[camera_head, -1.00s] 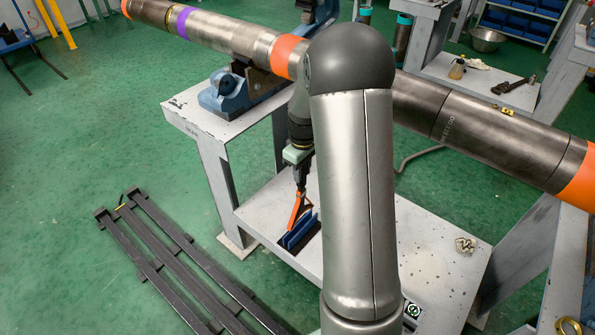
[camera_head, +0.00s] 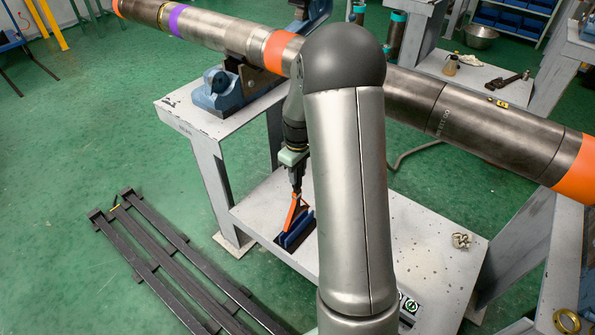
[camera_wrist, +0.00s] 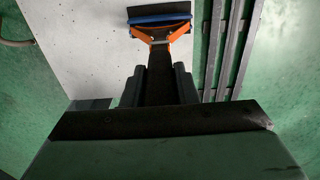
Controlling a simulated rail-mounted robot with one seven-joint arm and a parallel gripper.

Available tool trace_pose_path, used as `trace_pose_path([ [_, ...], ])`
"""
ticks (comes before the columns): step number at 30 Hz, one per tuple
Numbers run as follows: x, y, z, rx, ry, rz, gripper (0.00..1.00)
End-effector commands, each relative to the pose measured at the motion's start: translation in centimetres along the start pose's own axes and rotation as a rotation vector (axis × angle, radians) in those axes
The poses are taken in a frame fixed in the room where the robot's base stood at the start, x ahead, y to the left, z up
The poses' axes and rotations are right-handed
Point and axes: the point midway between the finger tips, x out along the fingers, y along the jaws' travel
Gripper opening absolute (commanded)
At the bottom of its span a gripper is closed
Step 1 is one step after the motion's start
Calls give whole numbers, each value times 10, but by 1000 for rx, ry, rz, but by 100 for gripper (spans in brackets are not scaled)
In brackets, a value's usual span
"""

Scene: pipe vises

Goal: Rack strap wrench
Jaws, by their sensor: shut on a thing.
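My gripper (camera_head: 296,186) points down over the low grey shelf and is shut on the strap wrench. The strap wrench shows as an orange part (camera_head: 291,214) below the fingers. In the wrist view its dark handle (camera_wrist: 160,78) runs between the two fingers and ends in an orange fork (camera_wrist: 160,36). A dark rack with blue walls (camera_head: 297,231) sits on the shelf. The orange part is right at the rack. I cannot tell if it touches or is inside. In the wrist view the rack's blue edge (camera_wrist: 160,18) lies at the fork's ends.
A long steel pipe (camera_head: 440,112) with orange bands crosses above the shelf, held by a blue vise (camera_head: 225,90). A small metal fitting (camera_head: 460,240) lies on the shelf (camera_head: 425,235) at right. Dark rails (camera_head: 175,255) lie on the green floor at left.

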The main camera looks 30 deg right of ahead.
Motion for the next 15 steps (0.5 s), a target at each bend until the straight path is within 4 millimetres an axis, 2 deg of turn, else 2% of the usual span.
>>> trace_pose_path([
  [7, 0, 0, 0, 0, 1, 1, 0],
  [15, 10, 0, 0, 0, 1, 1, 0],
])
